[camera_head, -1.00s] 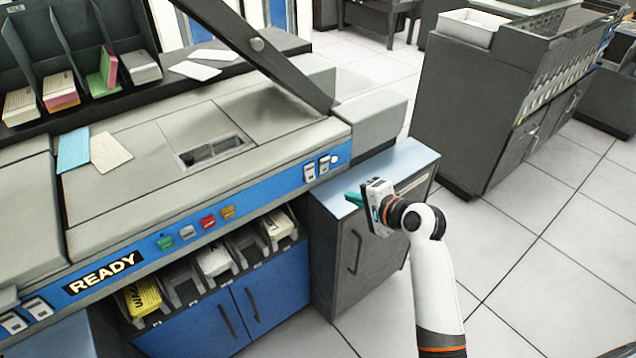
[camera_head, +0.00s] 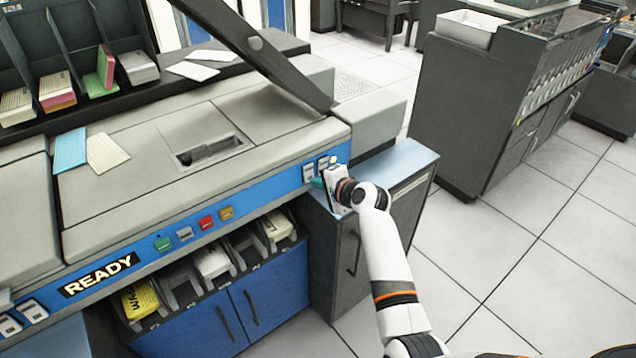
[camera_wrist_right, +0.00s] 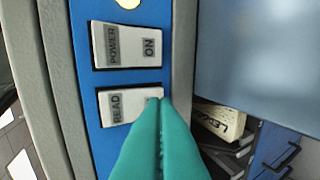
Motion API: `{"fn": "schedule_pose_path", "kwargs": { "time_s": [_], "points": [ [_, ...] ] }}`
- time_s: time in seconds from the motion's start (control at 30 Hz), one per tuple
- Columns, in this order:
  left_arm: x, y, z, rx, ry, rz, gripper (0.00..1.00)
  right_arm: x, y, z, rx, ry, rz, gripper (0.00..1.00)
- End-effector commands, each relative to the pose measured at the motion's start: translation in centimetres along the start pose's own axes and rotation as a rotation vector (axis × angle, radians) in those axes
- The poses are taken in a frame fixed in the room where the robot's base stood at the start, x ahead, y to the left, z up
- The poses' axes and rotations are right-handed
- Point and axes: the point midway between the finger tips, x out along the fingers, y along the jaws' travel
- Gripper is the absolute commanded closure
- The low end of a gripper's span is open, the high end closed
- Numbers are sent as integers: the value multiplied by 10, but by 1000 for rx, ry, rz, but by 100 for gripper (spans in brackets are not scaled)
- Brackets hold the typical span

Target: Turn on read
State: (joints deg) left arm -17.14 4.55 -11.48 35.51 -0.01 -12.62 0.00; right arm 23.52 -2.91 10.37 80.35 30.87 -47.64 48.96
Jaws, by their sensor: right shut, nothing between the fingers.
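The READ switch (camera_wrist_right: 117,103) is a white rocker on the blue panel in the right wrist view. The POWER switch (camera_wrist_right: 112,46), marked ON at one end, sits beside it. In the head view the READ switch (camera_head: 308,173) is left of the POWER switch (camera_head: 322,163). My right gripper (camera_head: 318,183) is at the panel just below the READ switch. Its green fingers are shut and empty. In the right wrist view the fingertips (camera_wrist_right: 163,103) overlap one end of the READ switch and hide part of it; contact is unclear. My left gripper is out of view.
A yellow round lamp (camera_wrist_right: 128,3) is beside the POWER switch. A grey cabinet (camera_head: 335,245) with a blue-grey top stands below my right gripper. Card trays (camera_head: 212,262) sit under the panel to the left. The floor at right is clear.

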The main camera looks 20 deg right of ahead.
Motion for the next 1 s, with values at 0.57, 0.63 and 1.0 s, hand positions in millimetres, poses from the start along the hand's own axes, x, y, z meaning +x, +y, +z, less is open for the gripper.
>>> {"fn": "schedule_pose_path", "kwargs": {
  "time_s": [0.57, 0.63, 1.0],
  "points": [
    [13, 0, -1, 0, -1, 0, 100, 10, -3, 0, -2, 1, 32, 100],
    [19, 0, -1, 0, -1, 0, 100, 12, -2, 0, -2, 1, 62, 100],
    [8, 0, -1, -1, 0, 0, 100, 8, 6, 0, -1, 1, 58, 100]
  ]
}}
